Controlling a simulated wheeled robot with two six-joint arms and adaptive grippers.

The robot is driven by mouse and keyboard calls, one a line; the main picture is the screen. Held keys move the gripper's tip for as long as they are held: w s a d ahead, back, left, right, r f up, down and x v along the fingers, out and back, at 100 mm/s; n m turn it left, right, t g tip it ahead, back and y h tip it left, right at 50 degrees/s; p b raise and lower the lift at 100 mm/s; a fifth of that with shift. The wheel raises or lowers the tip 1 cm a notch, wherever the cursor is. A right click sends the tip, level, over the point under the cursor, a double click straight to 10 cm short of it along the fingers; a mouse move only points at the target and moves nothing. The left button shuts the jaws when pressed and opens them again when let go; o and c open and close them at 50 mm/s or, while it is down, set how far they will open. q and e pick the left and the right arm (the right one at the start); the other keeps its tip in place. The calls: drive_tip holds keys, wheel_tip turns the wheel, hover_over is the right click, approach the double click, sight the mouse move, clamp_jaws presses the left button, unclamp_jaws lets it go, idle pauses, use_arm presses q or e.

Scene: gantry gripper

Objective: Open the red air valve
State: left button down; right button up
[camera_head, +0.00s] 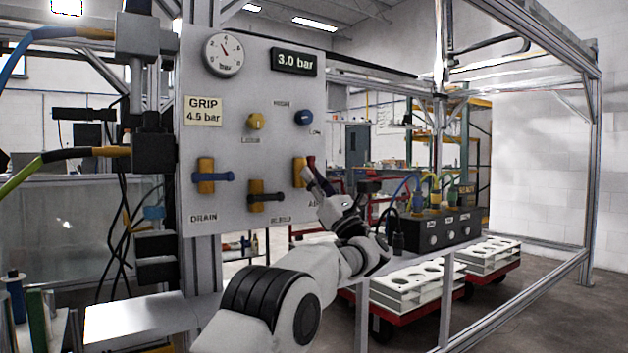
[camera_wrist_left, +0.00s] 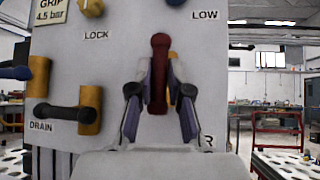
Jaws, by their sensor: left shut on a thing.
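The red air valve handle (camera_head: 311,161) is on the lower right of the white panel, in front of a yellow valve body (camera_head: 298,172). In the left wrist view the red handle (camera_wrist_left: 159,72) stands upright between my fingers. My left gripper (camera_head: 316,179) is shut on it, with one finger on each side. The fingers and wrist hide the handle's lower part and most of the label below. The panel display (camera_head: 295,62) reads 3.0 bar, and a round gauge (camera_head: 223,54) is at its upper left. My right gripper is not in view.
Other valves sit close by: a blue-handled drain valve (camera_head: 207,177), a black-handled valve (camera_head: 265,197), a yellow knob (camera_head: 255,121) and a blue knob (camera_head: 303,117). A black box with cables (camera_head: 432,232) and white trays (camera_head: 405,291) are right of my arm.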

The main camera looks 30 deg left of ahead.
use_arm(q)
drive_tip(key=c, duration=1.1)
unclamp_jaws()
drive_tip(key=v, duration=1.2)
